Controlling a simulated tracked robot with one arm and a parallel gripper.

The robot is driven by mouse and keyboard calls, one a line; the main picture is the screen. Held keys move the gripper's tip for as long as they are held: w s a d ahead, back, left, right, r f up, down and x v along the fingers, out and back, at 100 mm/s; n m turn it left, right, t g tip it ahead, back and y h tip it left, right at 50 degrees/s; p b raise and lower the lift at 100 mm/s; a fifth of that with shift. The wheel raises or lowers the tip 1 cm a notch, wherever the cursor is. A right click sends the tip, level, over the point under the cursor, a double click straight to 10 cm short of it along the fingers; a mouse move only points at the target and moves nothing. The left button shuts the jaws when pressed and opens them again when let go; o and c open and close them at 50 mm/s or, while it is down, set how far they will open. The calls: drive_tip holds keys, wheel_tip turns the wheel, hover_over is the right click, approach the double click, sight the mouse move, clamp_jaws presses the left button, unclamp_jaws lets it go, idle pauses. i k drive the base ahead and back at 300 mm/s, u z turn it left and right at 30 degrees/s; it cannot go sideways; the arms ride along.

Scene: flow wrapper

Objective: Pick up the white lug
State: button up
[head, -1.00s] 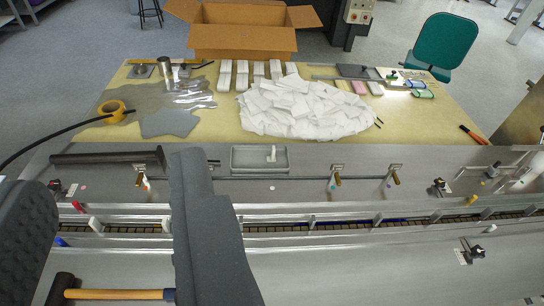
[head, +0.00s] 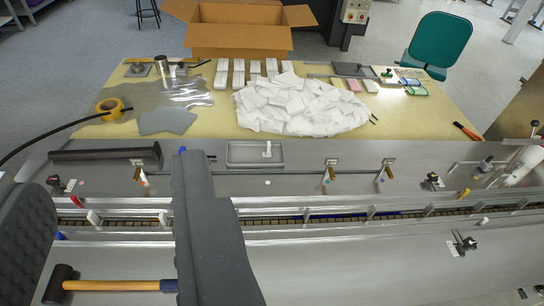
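A small white upright piece (head: 267,149), which looks like a lug, stands in a shallow grey tray (head: 235,162) on the steel machine top. Other small white blocks sit along the conveyor channel, one at the left (head: 93,217), one beside my right finger (head: 163,219) and one far right (head: 483,221). I cannot tell for certain which is the task's lug. My gripper (head: 112,190) is open, its two dark grey fingers wide apart with nothing held between them. The right finger's tip is left of and below the tray. The fingers hide part of the channel.
A hammer (head: 120,285) lies at lower left. A dark bar (head: 105,154) lies left of the tray. Small knobs and clamps (head: 328,173) stand along the machine. Behind are a pile of white packets (head: 300,105), yellow tape (head: 109,106) and a cardboard box (head: 235,40). The lower-right steel is mostly clear.

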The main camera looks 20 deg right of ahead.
sight(267, 153)
drive_tip(key=k, duration=1.1)
drive_tip(key=z, duration=0.25)
drive_tip(key=i, duration=0.45)
drive_tip(key=z, duration=0.55)
drive_tip(key=i, duration=1.7)
drive_tip(key=z, duration=0.15)
